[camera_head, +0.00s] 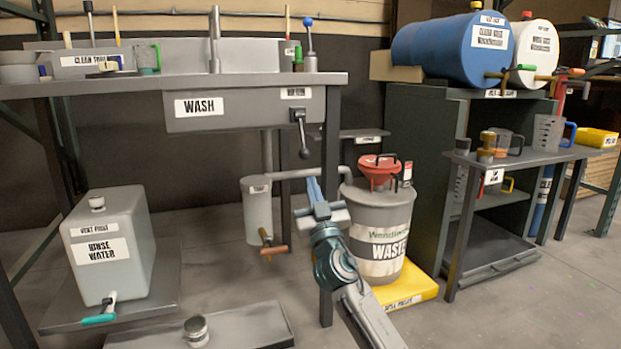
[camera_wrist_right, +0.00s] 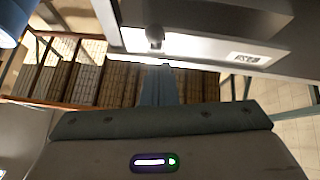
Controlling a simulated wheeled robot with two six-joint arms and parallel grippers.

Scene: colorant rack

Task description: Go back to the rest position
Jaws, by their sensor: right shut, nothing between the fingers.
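My right gripper (camera_head: 314,188) is in the middle of the head view, with its arm coming up from the lower right. Its blue-grey fingers point up and are together, with nothing seen between them. It shows in front of the wash bench's leg, left of the waste drum (camera_head: 379,228) in the picture. In the right wrist view the closed fingers (camera_wrist_right: 157,85) stand in the middle, below a pale bench underside. I cannot tell the exact gap to the bench. My left gripper is in neither view.
The wash bench (camera_head: 245,108) has a lever (camera_head: 301,132) hanging near the gripper. A rinse water tank (camera_head: 108,245) stands at the left. The drum carries a red funnel (camera_head: 380,169) and stands on a yellow tray (camera_head: 408,287). A side table (camera_head: 520,158) is at the right.

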